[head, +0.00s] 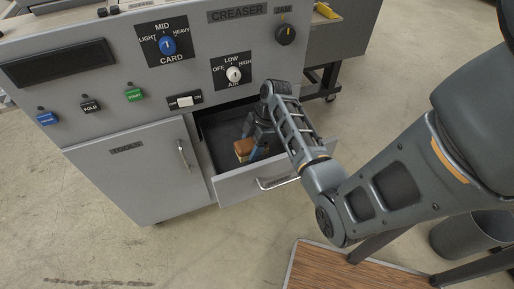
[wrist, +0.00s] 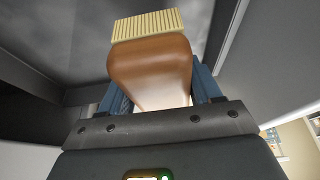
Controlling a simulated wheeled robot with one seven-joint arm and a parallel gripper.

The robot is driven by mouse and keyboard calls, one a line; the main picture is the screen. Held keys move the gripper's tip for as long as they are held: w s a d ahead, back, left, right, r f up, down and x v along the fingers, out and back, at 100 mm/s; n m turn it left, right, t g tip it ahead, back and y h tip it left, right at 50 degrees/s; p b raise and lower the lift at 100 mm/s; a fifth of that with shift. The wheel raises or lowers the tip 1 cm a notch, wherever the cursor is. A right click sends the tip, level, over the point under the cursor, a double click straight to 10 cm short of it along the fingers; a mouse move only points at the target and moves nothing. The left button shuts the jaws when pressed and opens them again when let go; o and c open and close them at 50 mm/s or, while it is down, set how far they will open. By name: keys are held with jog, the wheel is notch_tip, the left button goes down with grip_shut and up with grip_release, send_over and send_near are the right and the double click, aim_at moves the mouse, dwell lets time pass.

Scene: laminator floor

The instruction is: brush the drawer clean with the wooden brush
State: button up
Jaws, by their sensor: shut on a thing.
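The drawer (head: 262,182) of the creaser machine is pulled open, with a dark inside and a pale front with a bar handle. My gripper (head: 257,150) reaches down into it and is shut on the wooden brush (head: 243,149). In the wrist view the brush (wrist: 150,65) has a brown wooden body between the two blue fingers, with pale bristles (wrist: 147,24) pointing away from the palm. A greyish smear shows on the dark drawer floor (wrist: 75,45) beyond the bristles. I cannot tell whether the bristles touch the floor.
The machine's panel (head: 215,50) with knobs and buttons rises above and behind the drawer. A closed tools door (head: 140,175) is to the left. A wood-topped table (head: 340,272) and a grey bin (head: 470,238) stand at the lower right.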

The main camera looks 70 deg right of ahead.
jog(key=shift+r, duration=1)
